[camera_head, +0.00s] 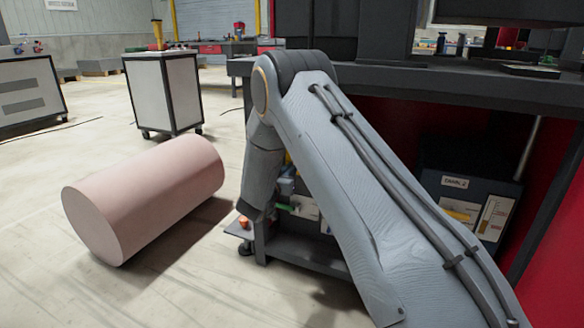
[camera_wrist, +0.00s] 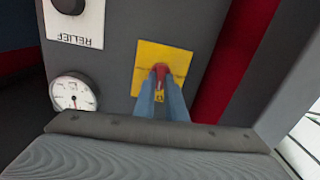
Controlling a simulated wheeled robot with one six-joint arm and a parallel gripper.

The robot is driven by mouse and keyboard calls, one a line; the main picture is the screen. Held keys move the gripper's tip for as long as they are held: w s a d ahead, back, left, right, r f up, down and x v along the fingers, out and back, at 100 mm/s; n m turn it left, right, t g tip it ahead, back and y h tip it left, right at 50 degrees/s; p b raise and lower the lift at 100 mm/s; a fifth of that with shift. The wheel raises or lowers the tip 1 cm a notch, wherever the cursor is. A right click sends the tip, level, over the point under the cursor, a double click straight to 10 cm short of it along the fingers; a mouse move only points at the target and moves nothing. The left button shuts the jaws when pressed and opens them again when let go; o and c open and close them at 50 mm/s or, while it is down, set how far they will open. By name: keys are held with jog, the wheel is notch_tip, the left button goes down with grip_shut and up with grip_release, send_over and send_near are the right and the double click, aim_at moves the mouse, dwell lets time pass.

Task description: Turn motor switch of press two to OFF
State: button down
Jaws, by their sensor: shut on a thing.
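A red switch handle (camera_wrist: 161,69) sits on a yellow plate (camera_wrist: 177,58) on a dark grey panel (camera_wrist: 118,60) in the wrist view. The two blue fingers of my gripper (camera_wrist: 160,82) reach up to it and are shut on it, one on each side. I cannot read the marks on the yellow plate, so the switch's position is unclear. In the head view my own arm covers the place where the gripper works, and the switch is hidden there.
In the wrist view a white gauge (camera_wrist: 74,95) and an upside-down RELIEF label (camera_wrist: 75,28) with a black knob are left of the switch. A red surface (camera_wrist: 245,62) is at right. In the head view a pink cylinder (camera_head: 150,197) lies on the floor beside a dark workbench (camera_head: 450,83).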

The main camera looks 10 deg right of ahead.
jog(key=n+p, duration=0.3)
jog(key=n, duration=0.2)
jog(key=n+p, duration=0.4)
jog(key=n, duration=0.2)
jog(key=n+p, duration=0.3)
jog(key=n, duration=0.3)
jog(key=shift+f, duration=0.3)
jog(key=shift+p, duration=0.3)
jog(key=c, duration=1.8)
grip_release()
jog(key=shift+a, duration=0.15)
jog(key=p+v, duration=0.2)
jog(key=v, duration=0.5)
jog(key=shift+s+a, duration=0.2)
jog(key=shift+s, duration=0.1)
